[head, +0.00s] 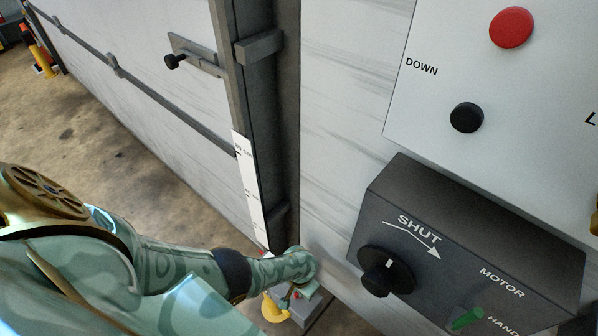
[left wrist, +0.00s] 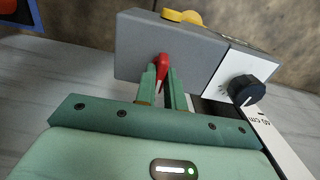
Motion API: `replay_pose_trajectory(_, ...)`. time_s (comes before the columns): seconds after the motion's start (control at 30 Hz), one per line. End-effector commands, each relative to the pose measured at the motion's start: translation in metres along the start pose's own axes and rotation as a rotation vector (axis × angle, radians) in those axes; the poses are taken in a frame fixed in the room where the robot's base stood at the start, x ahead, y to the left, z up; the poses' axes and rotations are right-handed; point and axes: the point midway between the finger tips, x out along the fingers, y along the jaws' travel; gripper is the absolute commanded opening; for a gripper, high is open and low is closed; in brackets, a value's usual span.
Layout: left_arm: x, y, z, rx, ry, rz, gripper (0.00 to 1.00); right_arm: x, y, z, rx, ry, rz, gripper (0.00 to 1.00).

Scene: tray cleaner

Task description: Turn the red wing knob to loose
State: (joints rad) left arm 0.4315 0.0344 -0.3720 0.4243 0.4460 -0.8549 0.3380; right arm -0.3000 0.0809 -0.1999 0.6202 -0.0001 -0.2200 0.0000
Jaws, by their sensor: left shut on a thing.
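The red wing knob (left wrist: 163,62) sticks out from the face of a grey box (left wrist: 137,47) in the left wrist view. My left gripper (left wrist: 164,72) has its two green fingers around it, shut on it. The knob's lower part is hidden between the fingers. In the head view my left gripper (head: 293,292) reaches down to the small grey box (head: 306,312) low on the wall, and the knob is too small to make out clearly.
A yellow part (left wrist: 180,16) tops the box, and a black knob (left wrist: 246,90) sits on its white plate beside a centimetre scale (left wrist: 280,142). In the head view a dark control box (head: 470,250) with a black dial (head: 386,270) and a green lever (head: 467,318) stands to the right.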

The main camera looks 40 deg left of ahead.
Motion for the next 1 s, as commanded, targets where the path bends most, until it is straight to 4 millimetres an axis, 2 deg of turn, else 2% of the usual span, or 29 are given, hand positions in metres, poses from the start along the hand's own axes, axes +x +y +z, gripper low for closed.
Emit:
replay_pose_trajectory(0.2, 0.000, 0.002, 0.000, -0.004, 0.001, 0.003, 0.00, 0.000, 0.000, 0.000, 0.000, 0.000, 0.000, 0.81)
replay_pose_trajectory(0.23, 0.000, 0.002, 0.000, -0.004, 0.001, 0.003, 0.16, 0.000, 0.000, 0.000, 0.000, 0.000, 0.000, 0.81)
replay_pose_trajectory(0.3, 0.000, 0.001, 0.000, -0.003, 0.001, 0.003, 0.33, 0.000, 0.000, 0.000, 0.000, 0.000, 0.000, 0.81)
replay_pose_trajectory(0.63, -0.004, 0.000, -0.001, -0.001, 0.002, 0.001, 0.33, -0.003, 0.000, -0.001, 0.000, 0.002, 0.000, 0.81)
replay_pose_trajectory(0.77, -0.024, 0.000, -0.002, -0.001, 0.006, 0.001, 0.33, -0.019, 0.001, -0.006, 0.000, 0.013, 0.003, 0.81)
replay_pose_trajectory(1.0, -0.087, 0.001, -0.002, -0.002, 0.007, 0.002, 0.33, -0.073, 0.005, -0.020, 0.001, 0.044, 0.013, 0.81)
